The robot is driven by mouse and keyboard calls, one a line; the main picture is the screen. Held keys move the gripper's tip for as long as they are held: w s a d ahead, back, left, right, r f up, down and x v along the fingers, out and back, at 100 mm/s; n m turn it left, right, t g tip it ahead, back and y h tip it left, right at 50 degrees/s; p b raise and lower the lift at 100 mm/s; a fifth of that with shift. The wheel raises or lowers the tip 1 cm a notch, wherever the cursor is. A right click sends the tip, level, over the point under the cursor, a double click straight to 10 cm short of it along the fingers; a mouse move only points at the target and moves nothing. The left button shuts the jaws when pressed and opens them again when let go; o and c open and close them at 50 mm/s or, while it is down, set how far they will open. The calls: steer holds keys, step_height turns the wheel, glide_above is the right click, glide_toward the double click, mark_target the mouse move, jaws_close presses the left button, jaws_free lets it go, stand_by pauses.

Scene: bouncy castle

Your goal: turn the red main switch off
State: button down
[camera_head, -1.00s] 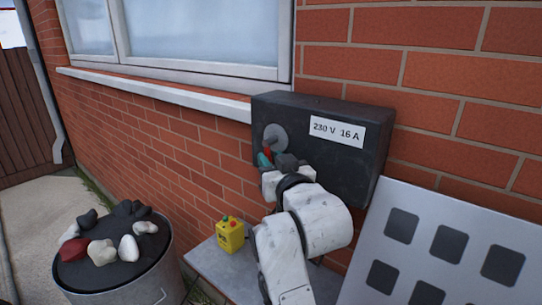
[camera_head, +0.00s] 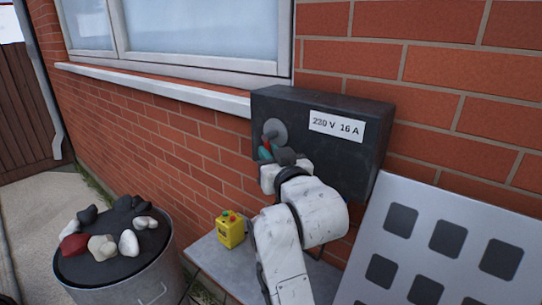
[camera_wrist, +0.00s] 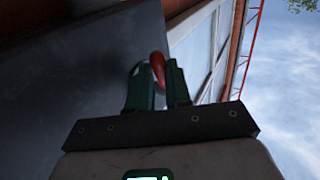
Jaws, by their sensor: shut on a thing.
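The red main switch (camera_head: 266,144) sits on a round grey plate (camera_head: 275,131) on the left part of the front of a dark box (camera_head: 345,155) fixed to the brick wall. The box bears a white label reading "230 V 16 A". My gripper (camera_head: 264,152) is at the switch, its teal fingers around the red handle. In the wrist view the red handle (camera_wrist: 157,68) stands between the two fingertips, and the jaws are shut on it. The fingers and wrist hide part of the handle in the head view.
A yellow box (camera_head: 230,230) with red and green buttons stands on a grey ledge (camera_head: 205,255) below. A drum (camera_head: 125,285) with several stones on top is at the lower left. A white panel with dark squares (camera_head: 440,210) leans at the right.

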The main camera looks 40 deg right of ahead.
steer(key=shift+w+f+t+b, duration=0.1)
steer(key=shift+f+t+b, duration=0.2)
steer(key=shift+b, duration=0.45)
steer(key=shift+r+m+b, duration=0.15)
steer(key=shift+m+b, duration=0.15)
steer(key=shift+b, duration=0.05)
steer(key=shift+r, duration=0.1)
steer(key=c, duration=1.3)
jaws_free()
steer(key=shift+c, duration=0.2)
steer(key=b+v, duration=0.2)
steer(key=v, duration=0.8)
steer(key=shift+s+a+f, duration=0.2)
steer(key=shift+s, duration=0.05)
